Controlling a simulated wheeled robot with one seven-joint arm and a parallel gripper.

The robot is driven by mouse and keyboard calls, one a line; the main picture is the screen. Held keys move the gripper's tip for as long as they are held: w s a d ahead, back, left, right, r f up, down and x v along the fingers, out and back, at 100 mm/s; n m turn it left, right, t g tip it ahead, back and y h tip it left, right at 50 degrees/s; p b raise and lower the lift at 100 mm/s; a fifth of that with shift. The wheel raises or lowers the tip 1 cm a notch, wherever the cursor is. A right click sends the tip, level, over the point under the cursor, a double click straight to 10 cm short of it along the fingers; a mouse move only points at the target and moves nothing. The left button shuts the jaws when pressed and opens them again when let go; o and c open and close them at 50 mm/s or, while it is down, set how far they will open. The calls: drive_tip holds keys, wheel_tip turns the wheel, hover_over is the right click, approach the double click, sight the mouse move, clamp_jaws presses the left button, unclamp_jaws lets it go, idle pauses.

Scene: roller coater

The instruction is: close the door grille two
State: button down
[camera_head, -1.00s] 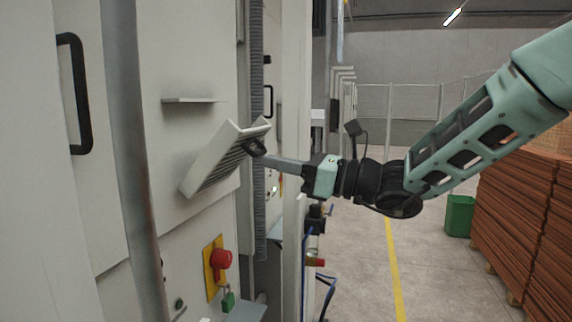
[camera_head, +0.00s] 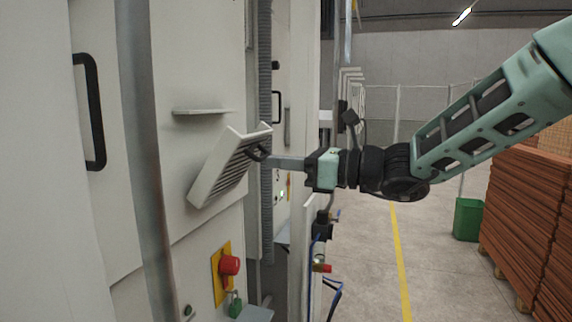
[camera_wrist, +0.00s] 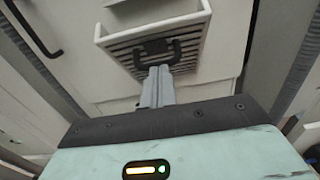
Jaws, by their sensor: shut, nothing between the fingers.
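The door grille (camera_head: 224,172) is a white slatted flap on the cabinet front. It stands tilted out from the panel, with a small black handle (camera_head: 257,152) on its slatted face. In the wrist view the grille (camera_wrist: 190,22) fills the top centre, and its black handle (camera_wrist: 158,50) is just ahead of my fingertips. My gripper (camera_head: 272,161) is shut, with its fingers together and nothing visible between them. The fingertips (camera_wrist: 158,72) are at the handle; I cannot tell whether they touch it. No number shows on the grille.
A small shelf (camera_head: 203,111) juts out above the grille. Below are a red emergency knob (camera_head: 230,265) and a green padlock (camera_head: 235,305). A grey vertical pole (camera_head: 146,170) and a black door handle (camera_head: 92,110) are at left. Open floor (camera_head: 375,265) lies right.

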drive_tip(key=shift+h, duration=0.7)
drive_tip(key=shift+w+a+r+p, duration=0.4)
drive_tip(key=shift+a+r, duration=0.6)
drive_tip(key=shift+a, duration=0.1)
drive_tip(key=shift+w+a+r+p, duration=0.35)
drive_tip(key=shift+a+r+p, duration=0.1)
drive_tip(key=shift+a+r, duration=0.6)
drive_tip(key=shift+w+a+r+p, duration=0.4)
drive_tip(key=shift+a+r, duration=0.6)
drive_tip(key=shift+a, duration=0.1)
